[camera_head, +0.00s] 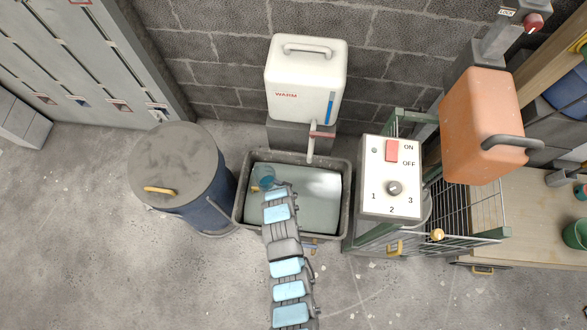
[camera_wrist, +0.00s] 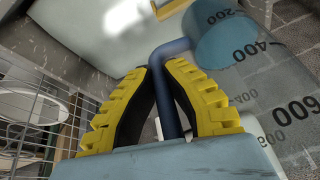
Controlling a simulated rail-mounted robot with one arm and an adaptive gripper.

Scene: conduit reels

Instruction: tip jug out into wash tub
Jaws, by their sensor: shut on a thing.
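The jug is clear with a bluish tint and dark volume marks; it fills the upper right of the wrist view (camera_wrist: 262,78). In the head view the jug (camera_head: 262,176) is small, over the back left part of the wash tub. My gripper (camera_wrist: 160,70) has yellow ridged fingers closed around the jug's blue handle (camera_wrist: 170,95). The jug looks tilted in the wrist view; I cannot tell whether liquid is in it. The wash tub (camera_head: 239,205) is dark-rimmed with a pale, shiny inside. My arm covers its front left part.
A white WARM dispenser (camera_head: 306,85) hangs over the tub's back with its spout above it. A blue-grey lidded drum (camera_head: 180,165) stands close on the left. A switch box (camera_head: 391,180) and wire cart (camera_head: 465,215) stand close on the right. An orange canister (camera_head: 482,125) hangs above the cart.

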